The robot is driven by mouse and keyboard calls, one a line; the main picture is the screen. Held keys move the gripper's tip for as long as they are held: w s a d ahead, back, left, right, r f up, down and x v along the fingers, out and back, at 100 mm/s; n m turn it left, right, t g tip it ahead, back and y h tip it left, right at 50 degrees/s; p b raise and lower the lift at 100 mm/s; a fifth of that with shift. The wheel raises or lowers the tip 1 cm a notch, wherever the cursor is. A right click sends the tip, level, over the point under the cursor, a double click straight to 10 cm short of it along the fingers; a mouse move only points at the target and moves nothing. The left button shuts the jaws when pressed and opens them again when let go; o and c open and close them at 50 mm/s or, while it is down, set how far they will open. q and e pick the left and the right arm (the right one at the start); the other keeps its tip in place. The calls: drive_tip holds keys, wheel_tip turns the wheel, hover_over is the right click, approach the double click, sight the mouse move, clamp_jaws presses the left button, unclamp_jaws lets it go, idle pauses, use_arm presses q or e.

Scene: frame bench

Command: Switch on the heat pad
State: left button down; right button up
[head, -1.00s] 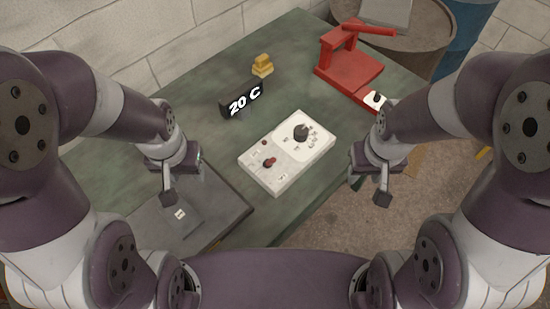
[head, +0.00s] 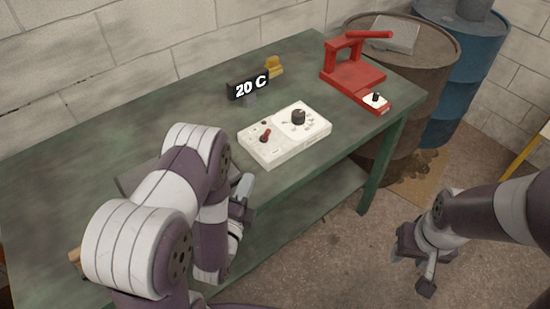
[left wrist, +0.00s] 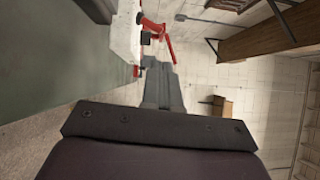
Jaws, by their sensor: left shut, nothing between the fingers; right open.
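The white control box (head: 285,150) lies on the green table, with a red toggle switch (head: 265,135) at its left and a dark dial (head: 298,117) at its right. A black display (head: 247,88) behind it reads 20 C. A dark grey plate, likely the heat pad (head: 132,180), is mostly hidden behind my left arm. My left gripper (head: 246,186) is shut and empty, just in front of the box's near left corner, apart from the switch. In the left wrist view it (left wrist: 162,75) points toward a pale box edge. My right gripper (head: 418,272) is open and empty, off the table at right.
A red press (head: 352,78) with a small white switch panel (head: 375,101) stands at the table's far right. A yellow block (head: 273,67) sits behind the display. Barrels (head: 420,60) stand beyond the right edge. The table's back left is clear.

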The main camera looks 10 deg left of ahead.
sight(267, 133)
use_arm(q)
drive_tip(key=shift+s, duration=0.2)
drive_tip(key=shift+w+a, duration=0.15)
drive_tip(key=shift+w, duration=0.3)
drive_tip(key=w+p, duration=0.1)
drive_tip(key=w, duration=0.3)
drive_tip(key=w+p, duration=0.1)
drive_tip(key=w, duration=0.3)
drive_tip(key=w+r+p, duration=0.1)
drive_tip(key=w, duration=0.3)
drive_tip(key=shift+w+d, duration=0.1)
drive_tip(key=shift+d, duration=0.3)
drive_tip(key=shift+w+f+p, duration=0.1)
drive_tip(key=shift+w+p, duration=0.2)
drive_tip(key=shift+w, duration=0.4)
